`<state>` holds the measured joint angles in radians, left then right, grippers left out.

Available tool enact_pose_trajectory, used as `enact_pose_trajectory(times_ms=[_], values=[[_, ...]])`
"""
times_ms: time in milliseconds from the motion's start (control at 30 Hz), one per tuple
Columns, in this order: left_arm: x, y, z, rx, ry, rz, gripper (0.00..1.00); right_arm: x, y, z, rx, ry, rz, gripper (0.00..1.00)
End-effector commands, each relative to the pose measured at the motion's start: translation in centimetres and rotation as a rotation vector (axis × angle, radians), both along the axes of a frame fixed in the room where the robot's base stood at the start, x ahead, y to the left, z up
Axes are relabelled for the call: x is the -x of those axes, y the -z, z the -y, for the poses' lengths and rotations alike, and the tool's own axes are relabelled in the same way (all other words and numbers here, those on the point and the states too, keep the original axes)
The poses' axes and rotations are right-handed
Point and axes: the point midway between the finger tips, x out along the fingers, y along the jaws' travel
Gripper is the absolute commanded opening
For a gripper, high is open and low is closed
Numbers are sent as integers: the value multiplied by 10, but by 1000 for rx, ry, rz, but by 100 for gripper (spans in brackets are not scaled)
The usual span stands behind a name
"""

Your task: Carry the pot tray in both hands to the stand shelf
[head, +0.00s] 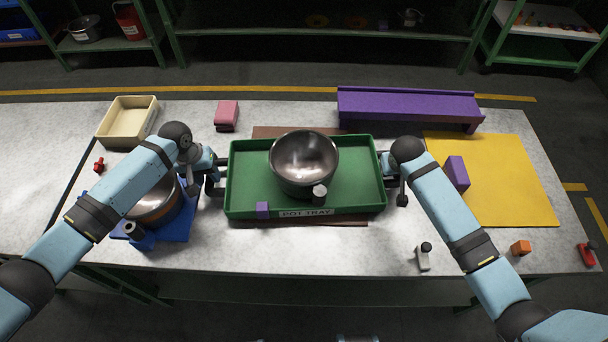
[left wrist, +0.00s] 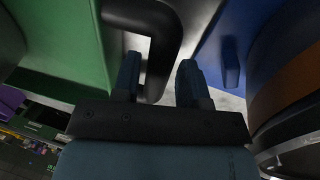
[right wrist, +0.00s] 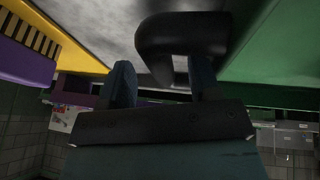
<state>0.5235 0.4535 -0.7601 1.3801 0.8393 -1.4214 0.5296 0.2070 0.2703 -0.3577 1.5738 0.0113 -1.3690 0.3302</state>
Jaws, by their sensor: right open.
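The green pot tray (head: 240,205) rests level on a brown board (head: 345,222) at the table's middle. It holds a steel pot (head: 303,160) and a small purple block (head: 262,210). My left gripper (head: 213,172) is at the tray's left handle; in the left wrist view the dark handle (left wrist: 170,50) passes between its fingers (left wrist: 158,80), and I cannot tell whether they clamp it. My right gripper (head: 391,172) is at the right end, open, with the right handle (right wrist: 180,42) near and partly between its fingers (right wrist: 161,80).
A long purple bench (head: 408,105) stands behind the tray at right. A yellow mat (head: 510,190) with a purple block (head: 457,173) lies to the right. A blue stand (head: 180,232) with a copper-banded pot (head: 152,208) is close by my left arm. Green shelving (head: 320,35) is at the back.

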Motion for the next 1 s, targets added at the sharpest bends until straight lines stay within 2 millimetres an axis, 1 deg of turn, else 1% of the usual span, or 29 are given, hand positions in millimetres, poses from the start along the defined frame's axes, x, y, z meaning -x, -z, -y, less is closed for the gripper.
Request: enact_pose_trajectory(times_ms=[33,100,200,533,567,600,667,700,733,800,1000], values=[[0,6,1,0,0,-2,40,-3,6,1,0,0,-2,57],[0,13,2,-1,-1,-1,40,-5,12,2,0,0,-1,57],[0,18,4,-1,0,0,40,-7,16,3,0,0,0,57],[0,21,4,-1,0,0,40,-8,19,3,0,0,1,57],[0,21,4,-1,0,0,35,-8,19,4,0,0,1,52],[0,21,4,-1,0,0,26,-8,19,4,0,0,1,43],[0,20,4,-1,0,0,12,-8,19,4,0,0,1,29],[0,20,4,-1,0,0,3,-8,19,4,0,0,0,20],[0,20,4,-1,0,0,0,-8,19,4,0,0,0,13],[0,20,4,-1,0,0,0,-8,19,4,0,0,0,0],[0,20,4,-1,0,0,0,-8,19,4,0,0,0,0]])
